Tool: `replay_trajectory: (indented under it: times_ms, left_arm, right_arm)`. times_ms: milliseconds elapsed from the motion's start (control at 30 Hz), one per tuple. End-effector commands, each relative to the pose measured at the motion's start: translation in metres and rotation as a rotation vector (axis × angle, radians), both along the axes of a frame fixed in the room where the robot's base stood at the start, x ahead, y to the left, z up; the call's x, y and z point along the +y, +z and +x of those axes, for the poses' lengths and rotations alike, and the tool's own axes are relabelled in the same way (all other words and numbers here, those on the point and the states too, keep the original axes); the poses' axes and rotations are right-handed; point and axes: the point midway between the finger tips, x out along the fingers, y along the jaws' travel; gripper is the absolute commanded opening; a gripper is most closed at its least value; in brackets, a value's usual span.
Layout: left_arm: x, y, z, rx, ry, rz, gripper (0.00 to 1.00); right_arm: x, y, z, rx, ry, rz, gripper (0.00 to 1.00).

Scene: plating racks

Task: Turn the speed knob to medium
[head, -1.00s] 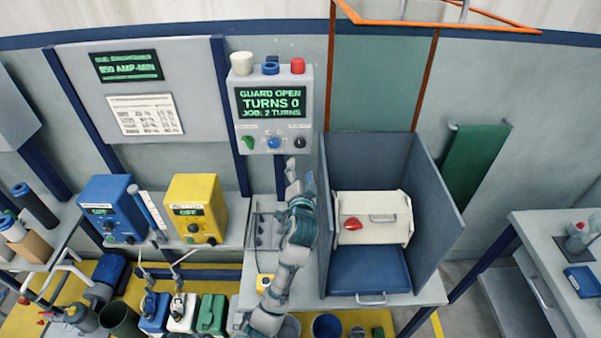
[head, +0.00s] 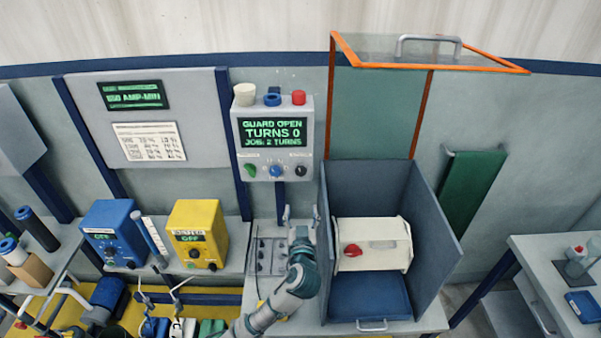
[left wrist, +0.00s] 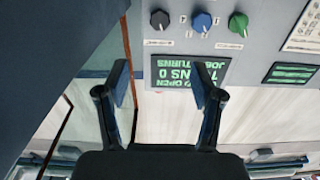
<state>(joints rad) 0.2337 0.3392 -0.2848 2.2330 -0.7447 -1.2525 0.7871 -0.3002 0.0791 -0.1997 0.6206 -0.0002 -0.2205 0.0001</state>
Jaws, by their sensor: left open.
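The control panel (head: 308,134) on the wall has a green knob (head: 250,170), a blue knob (head: 276,170) and a black knob (head: 302,168) in a row under a lit screen (head: 272,132). The screen reads GUARD OPEN, TURNS 0, JOB: 2 TURNS. The knob labels are too small to read, so I cannot tell which is speed. My left gripper (head: 301,212) is open and empty, below the black knob and apart from it. In the left wrist view the panel is upside down, with the black knob (left wrist: 159,20), blue knob (left wrist: 201,22) and green knob (left wrist: 238,24) beyond the open fingers (left wrist: 163,84).
A grey-walled bay (head: 436,220) with a white barrel or box (head: 372,231) and blue tray (head: 370,296) stands right of my arm. The orange-framed guard (head: 430,66) is raised above it. Yellow (head: 197,237) and blue (head: 114,235) units stand left on the shelf.

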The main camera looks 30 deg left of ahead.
Motion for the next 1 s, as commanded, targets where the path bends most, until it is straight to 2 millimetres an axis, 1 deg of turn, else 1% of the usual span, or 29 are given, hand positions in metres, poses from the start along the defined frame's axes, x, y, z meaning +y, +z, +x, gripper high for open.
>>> replay_trajectory:
  times_ms: [67,167,267,500,700,833,1000]
  left_arm:
    - [0.001,0.000,0.001,-0.011,0.001,-0.018,0.67]
    - [0.006,0.000,0.011,-0.013,0.001,-0.020,0.67]
    - [0.017,0.002,0.026,-0.012,0.004,-0.019,0.67]
    - [0.048,0.003,0.075,-0.012,0.004,-0.019,0.67]
    - [0.071,0.002,0.113,-0.012,0.002,-0.020,0.67]
    - [0.081,0.001,0.131,-0.011,0.002,-0.020,0.67]
    - [0.089,0.000,0.143,-0.013,0.001,-0.021,0.67]
  right_arm:
    - [0.000,0.002,0.000,0.000,0.000,0.000,0.40]
    - [0.000,0.005,0.000,0.000,0.000,0.000,0.40]
    - [0.000,0.010,0.000,0.000,0.000,0.000,0.40]
    - [0.000,0.024,0.001,-0.001,0.000,0.000,0.40]
    - [0.000,0.035,0.001,-0.002,0.000,0.000,0.40]
    - [0.000,0.039,0.001,-0.002,0.000,0.000,0.40]
    - [0.000,0.041,0.001,-0.002,0.000,0.000,0.40]
